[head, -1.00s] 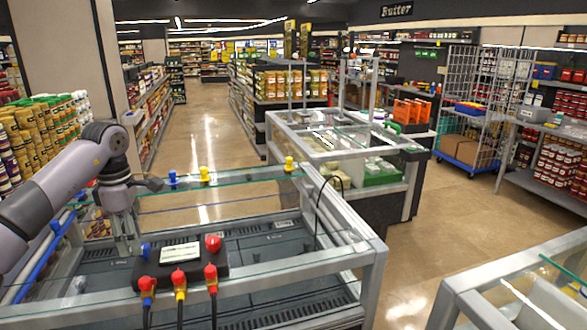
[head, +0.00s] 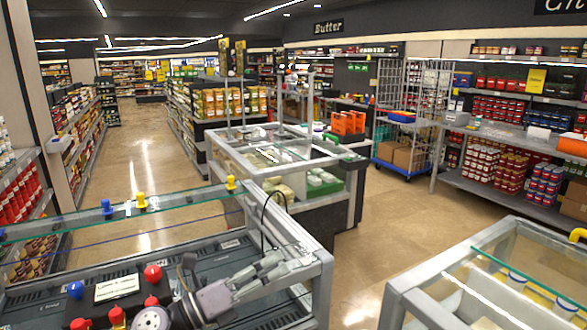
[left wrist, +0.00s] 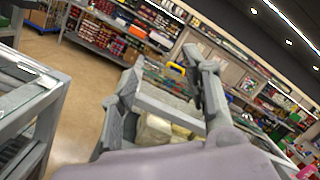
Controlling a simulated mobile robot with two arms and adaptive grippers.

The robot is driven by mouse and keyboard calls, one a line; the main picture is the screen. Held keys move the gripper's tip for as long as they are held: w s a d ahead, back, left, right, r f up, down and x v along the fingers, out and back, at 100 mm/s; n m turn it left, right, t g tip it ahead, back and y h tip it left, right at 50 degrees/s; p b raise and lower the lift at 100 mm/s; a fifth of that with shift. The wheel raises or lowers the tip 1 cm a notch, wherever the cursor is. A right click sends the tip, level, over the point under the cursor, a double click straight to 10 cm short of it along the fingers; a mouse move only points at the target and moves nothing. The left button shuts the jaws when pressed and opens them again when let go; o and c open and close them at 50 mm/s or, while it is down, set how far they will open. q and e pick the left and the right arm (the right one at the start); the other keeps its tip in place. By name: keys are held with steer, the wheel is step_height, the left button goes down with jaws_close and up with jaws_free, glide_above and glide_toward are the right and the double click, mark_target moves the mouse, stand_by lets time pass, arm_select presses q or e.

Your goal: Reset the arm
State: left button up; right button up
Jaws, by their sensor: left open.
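My left gripper (head: 268,268) is low in the head view, right of the black control box, with its fingers spread and pointing right. Nothing shows between them. It also shows in the left wrist view (left wrist: 165,82), open and empty. The black control box (head: 135,277) is on the glass-topped case at lower left. It carries a white label (head: 117,287), a red knob (head: 153,273) and a blue knob (head: 76,290). Red plugs (head: 117,316) show at its front edge. My left arm hides part of its right side. My right gripper is not in view.
The case's grey frame (head: 318,290) runs close to the right of my gripper. Another glass case (head: 400,300) stands at lower right, with open floor (head: 375,235) between. A wheeled cage (head: 405,110) and stocked shelves stand farther back.

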arm_select(q)
steer(key=s+a+f+n+t+y, duration=0.25)
steer(key=a+f+n+y, duration=0.55)
steer(key=n, duration=0.7)
steer(key=s+a+f+n+t+y, duration=0.2)
steer(key=s+a+f+n+y, duration=0.2)
steer(key=a+f+n+y, duration=0.7)
steer(key=s+d+f+n+g+h, duration=0.15)
steer(key=s+f+n+g, duration=0.45)
steer(key=s, duration=0.7)
steer(key=s+d+f+n+g+h, duration=0.15)
steer(key=s+f+n+g, duration=0.4)
steer(key=s, duration=0.65)
step_height(320, 180, down, 28)
steer(key=s+g+y+b, duration=0.1)
steer(key=s+g+b, duration=0.1)
steer(key=s+a+f+m+b, duration=0.1)
steer(key=s+a+f, duration=0.1)
steer(key=s+f, duration=1.4)
steer(key=shift+s+a+f+g, duration=0.25)
steer(key=shift+s+a+g, duration=0.05)
steer(key=shift+a+g, duration=0.1)
